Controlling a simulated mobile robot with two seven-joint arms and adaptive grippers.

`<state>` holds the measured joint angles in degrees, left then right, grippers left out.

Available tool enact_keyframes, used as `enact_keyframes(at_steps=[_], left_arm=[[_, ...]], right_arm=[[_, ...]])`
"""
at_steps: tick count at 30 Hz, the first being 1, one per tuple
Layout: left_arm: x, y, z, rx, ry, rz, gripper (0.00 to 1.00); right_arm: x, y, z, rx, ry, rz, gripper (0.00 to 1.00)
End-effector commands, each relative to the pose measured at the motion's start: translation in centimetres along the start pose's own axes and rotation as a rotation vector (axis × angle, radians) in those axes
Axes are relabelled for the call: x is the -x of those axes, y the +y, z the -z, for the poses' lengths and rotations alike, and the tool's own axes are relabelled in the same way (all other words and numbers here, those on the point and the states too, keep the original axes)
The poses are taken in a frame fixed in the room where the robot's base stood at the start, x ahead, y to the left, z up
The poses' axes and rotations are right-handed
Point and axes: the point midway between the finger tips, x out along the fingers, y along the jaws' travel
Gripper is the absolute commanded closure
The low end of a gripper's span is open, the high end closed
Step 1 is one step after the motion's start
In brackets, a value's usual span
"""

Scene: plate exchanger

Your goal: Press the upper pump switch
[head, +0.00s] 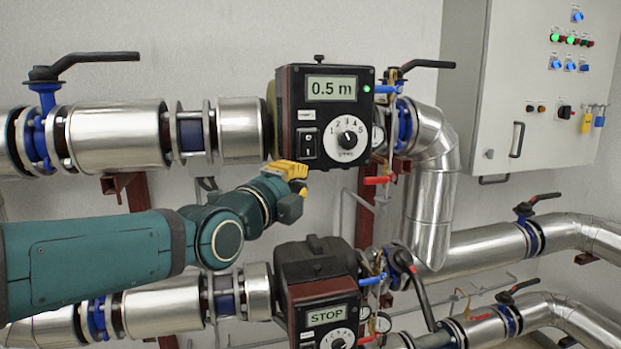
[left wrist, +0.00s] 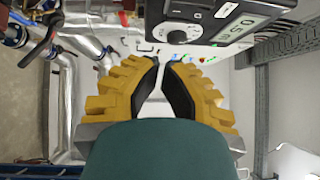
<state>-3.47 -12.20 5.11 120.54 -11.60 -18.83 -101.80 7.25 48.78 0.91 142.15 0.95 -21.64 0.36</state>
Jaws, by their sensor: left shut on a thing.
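The upper pump box (head: 325,120) is black, with a lit display reading "0.5 m", a round dial (head: 346,138) and a green light. The upper pump switch (head: 308,143) is a small black rocker at the left of the dial. My left gripper (head: 299,188), with yellow and black fingers, is just below and left of the switch. In the left wrist view its fingertips (left wrist: 161,64) are close together; whatever they hold cannot be made out. The pump box (left wrist: 215,38) shows beyond and above them, with its display and dial; I cannot tell the switch there. My right gripper is not in view.
The lower pump box (head: 313,290) reads "STOP" and stands below my left arm. Silver pipes (head: 120,135) with blue valves run along the wall. A red-handled valve (head: 378,180) is right of the gripper. A control cabinet (head: 540,90) hangs at the right.

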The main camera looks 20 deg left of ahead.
Motion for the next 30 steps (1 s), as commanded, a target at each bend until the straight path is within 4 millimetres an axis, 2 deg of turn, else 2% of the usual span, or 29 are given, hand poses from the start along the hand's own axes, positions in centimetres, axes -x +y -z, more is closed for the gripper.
enact_keyframes(at_steps=[3, 10, 26, 29, 30], left_arm=[[1.9, 0.0, 0.0, -0.002, 0.0, 0.003, 1.0], [3.5, 0.1, 0.1, -0.001, 0.001, 0.0, 1.0], [3.5, 0.1, 0.1, 0.001, 0.001, -0.001, 1.0], [3.0, 1.4, 0.3, 0.033, 0.006, -0.026, 1.0], [2.5, 2.5, 0.4, 0.065, 0.009, -0.049, 1.0]], right_arm=[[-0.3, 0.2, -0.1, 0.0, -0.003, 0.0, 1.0], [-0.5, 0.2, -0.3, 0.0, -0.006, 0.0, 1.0], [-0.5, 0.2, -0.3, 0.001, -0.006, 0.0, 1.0], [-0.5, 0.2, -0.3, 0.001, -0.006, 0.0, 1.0], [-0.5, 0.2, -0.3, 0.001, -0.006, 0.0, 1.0]])
